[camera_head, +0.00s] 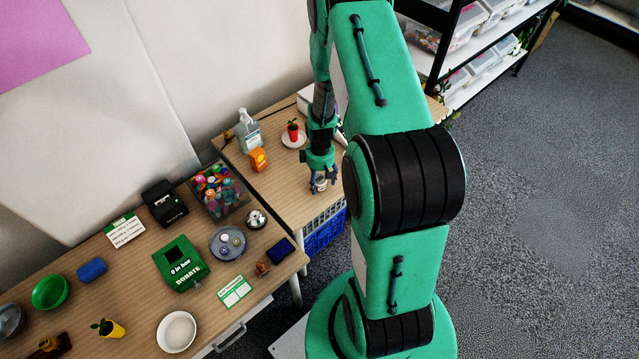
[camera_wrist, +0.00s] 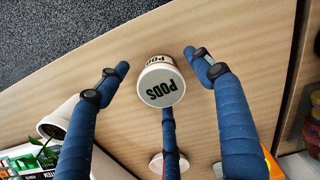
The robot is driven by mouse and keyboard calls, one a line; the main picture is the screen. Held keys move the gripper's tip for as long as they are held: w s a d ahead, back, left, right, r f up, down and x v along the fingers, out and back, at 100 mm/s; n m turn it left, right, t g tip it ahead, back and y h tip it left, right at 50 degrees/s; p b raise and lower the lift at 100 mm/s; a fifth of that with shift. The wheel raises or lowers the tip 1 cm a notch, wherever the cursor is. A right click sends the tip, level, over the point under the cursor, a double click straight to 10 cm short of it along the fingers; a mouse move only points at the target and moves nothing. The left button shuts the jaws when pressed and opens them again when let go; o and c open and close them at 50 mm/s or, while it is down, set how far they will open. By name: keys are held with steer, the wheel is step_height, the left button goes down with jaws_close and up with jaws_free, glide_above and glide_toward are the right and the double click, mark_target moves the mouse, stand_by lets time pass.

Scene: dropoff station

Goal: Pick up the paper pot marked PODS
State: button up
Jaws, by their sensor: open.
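The paper pot marked PODS (camera_wrist: 161,84) stands upright on the wooden table, a white-lidded pot with dark PODS lettering on lid and side. In the wrist view it lies between the spread fingers of my gripper (camera_wrist: 155,75), which is open. The fingers are apart from the pot, with a gap on both sides. In the head view my gripper (camera_head: 321,183) is over the front part of the far table, and the pot (camera_head: 320,184) shows small and partly hidden between the fingers.
Behind the gripper are a red pot with a plant (camera_head: 293,131) on a saucer, an orange box (camera_head: 258,159) and a clear pump bottle (camera_head: 248,130). A bin of colourful items (camera_head: 216,190) stands left. A blue crate (camera_head: 324,232) is below the table edge.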

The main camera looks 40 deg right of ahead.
mark_target(320, 181)
steer(key=c, duration=1.3)
steer(key=shift+r, duration=0.1)
steer(key=shift+r, duration=0.45)
steer(key=r, duration=0.2)
steer(key=shift+s+a+r+p, duration=0.15)
steer(key=shift+s+r+p, duration=0.15)
steer(key=shift+p, duration=0.05)
steer(key=s+a, duration=0.2)
steer(key=s, duration=0.2)
steer(key=s+a+r, duration=0.1)
steer(key=s+a, duration=0.2)
steer(key=s, duration=0.2)
steer(key=s+a+p, duration=0.1)
steer(key=s+a, duration=0.1)
steer(key=s, duration=0.2)
steer(key=shift+s+a+r, duration=0.15)
steer(key=shift+s, duration=0.1)
